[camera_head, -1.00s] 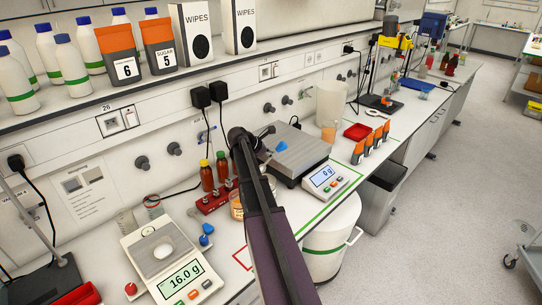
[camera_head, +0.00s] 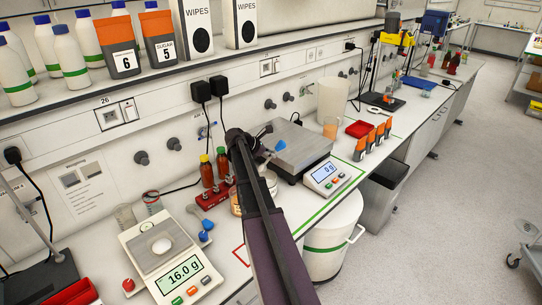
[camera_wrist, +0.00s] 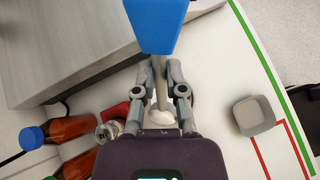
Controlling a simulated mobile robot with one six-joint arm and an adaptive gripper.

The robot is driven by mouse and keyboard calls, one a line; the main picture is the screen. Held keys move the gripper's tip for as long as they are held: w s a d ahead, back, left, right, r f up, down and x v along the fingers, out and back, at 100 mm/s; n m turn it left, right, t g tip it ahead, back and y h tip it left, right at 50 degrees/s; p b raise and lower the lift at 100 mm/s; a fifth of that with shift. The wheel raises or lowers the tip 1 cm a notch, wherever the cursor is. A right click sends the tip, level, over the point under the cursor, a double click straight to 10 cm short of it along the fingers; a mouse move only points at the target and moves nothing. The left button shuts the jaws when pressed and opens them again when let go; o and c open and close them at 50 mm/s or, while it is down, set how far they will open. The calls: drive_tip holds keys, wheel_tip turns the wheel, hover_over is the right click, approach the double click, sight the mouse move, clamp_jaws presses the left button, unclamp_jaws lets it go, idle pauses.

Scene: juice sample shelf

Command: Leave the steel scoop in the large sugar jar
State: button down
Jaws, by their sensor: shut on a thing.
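My gripper (camera_wrist: 159,75) is shut on the steel scoop, with a finger on each side of its grey shaft (camera_wrist: 160,95). The scoop's blue end (camera_wrist: 156,24) sticks out past the fingertips at the top of the wrist view. The blue end also shows in the head view (camera_head: 282,146), beside the end of my arm. A jar with a tan side (camera_head: 237,205) is mostly hidden behind my arm. I cannot tell whether it is the large sugar jar.
A large steel-topped scale (camera_head: 302,148) stands close beside my gripper. A red rack with brown bottles (camera_head: 207,173) is left of my arm. A small scale reading 16.0 g (camera_head: 180,277) is at front left. A grey cup (camera_wrist: 255,115) stands on clear white bench. Orange packs (camera_head: 372,138) stand further right.

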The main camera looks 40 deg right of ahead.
sight(264, 166)
drive_tip(key=shift+g+h, duration=0.3)
drive_tip(key=shift+h, duration=0.4)
drive_tip(key=shift+w+a+f+b, duration=0.1)
drive_tip(key=shift+a+f+b, duration=0.05)
drive_tip(key=shift+f+b, duration=0.8)
drive_tip(key=shift+w+a+f+b, duration=0.15)
drive_tip(key=shift+f+b, duration=0.45)
drive_tip(key=shift+b, duration=0.6)
drive_tip(key=shift+a+f+b, duration=0.2)
drive_tip(key=shift+f+b, duration=0.6)
drive_tip(key=shift+b, duration=0.3)
drive_tip(key=shift+f+b, duration=2.5)
drive_tip(key=c, duration=0.6)
unclamp_jaws()
drive_tip(key=shift+c, duration=0.2)
drive_tip(key=shift+w+a+r+p, duration=0.15)
drive_tip(key=shift+a+r+p, duration=0.55)
drive_tip(key=shift+r+p, duration=0.2)
drive_tip(key=shift+w+a+r+p, duration=0.2)
drive_tip(key=shift+a+r+p, duration=0.55)
drive_tip(key=shift+r+p, duration=0.2)
drive_tip(key=shift+w+a+r+p, duration=0.15)
drive_tip(key=shift+a+r+p, duration=0.55)
drive_tip(key=shift+r+p, duration=0.2)
